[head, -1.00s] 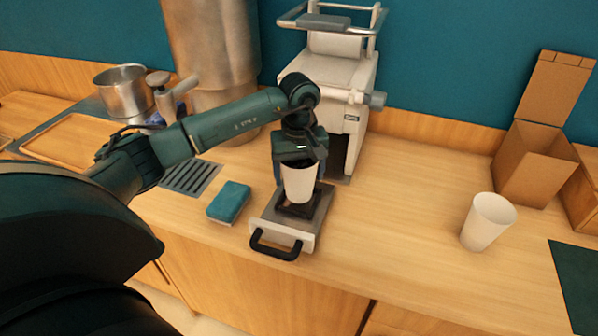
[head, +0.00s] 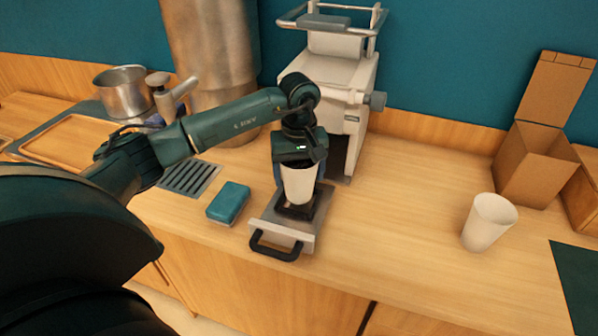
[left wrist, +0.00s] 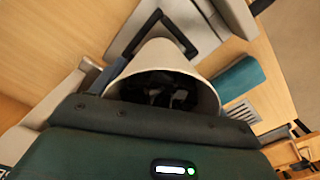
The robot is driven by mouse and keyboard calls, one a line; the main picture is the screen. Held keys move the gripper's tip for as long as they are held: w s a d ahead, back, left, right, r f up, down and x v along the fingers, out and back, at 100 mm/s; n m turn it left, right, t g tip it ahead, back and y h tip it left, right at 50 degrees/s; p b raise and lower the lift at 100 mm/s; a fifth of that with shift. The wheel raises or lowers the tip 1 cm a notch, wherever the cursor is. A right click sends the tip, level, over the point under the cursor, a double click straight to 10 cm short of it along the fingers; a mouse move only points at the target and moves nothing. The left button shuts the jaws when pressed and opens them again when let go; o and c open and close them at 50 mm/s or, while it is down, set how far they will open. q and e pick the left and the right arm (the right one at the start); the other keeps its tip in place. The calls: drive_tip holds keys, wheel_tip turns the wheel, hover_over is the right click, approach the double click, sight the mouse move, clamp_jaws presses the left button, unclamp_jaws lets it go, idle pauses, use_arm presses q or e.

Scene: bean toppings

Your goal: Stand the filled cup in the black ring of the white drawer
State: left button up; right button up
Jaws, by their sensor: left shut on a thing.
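The filled cup (head: 298,184) is white, with dark contents that show inside its mouth in the left wrist view (left wrist: 165,65). My left gripper (head: 300,165) is shut on the cup and holds it upright over the black ring (head: 296,211) of the white drawer (head: 306,243). The drawer is pulled out toward the front, with a black handle (head: 276,247). The cup's base is at or just above the ring; I cannot tell whether it touches. The cup hides part of the ring. My right gripper is not in view.
The white machine (head: 340,100) stands behind the drawer. A blue sponge (head: 229,202) lies just left of it. Another white cup (head: 488,222) and an open cardboard box (head: 534,165) stand to the right. The counter between drawer and that cup is clear.

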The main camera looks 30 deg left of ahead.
use_arm(q)
drive_tip(key=shift+f, duration=0.1)
drive_tip(key=shift+f+b, duration=1.2)
drive_tip(key=shift+b, duration=0.1)
idle(0.5)
drive_tip(key=o, duration=1.3)
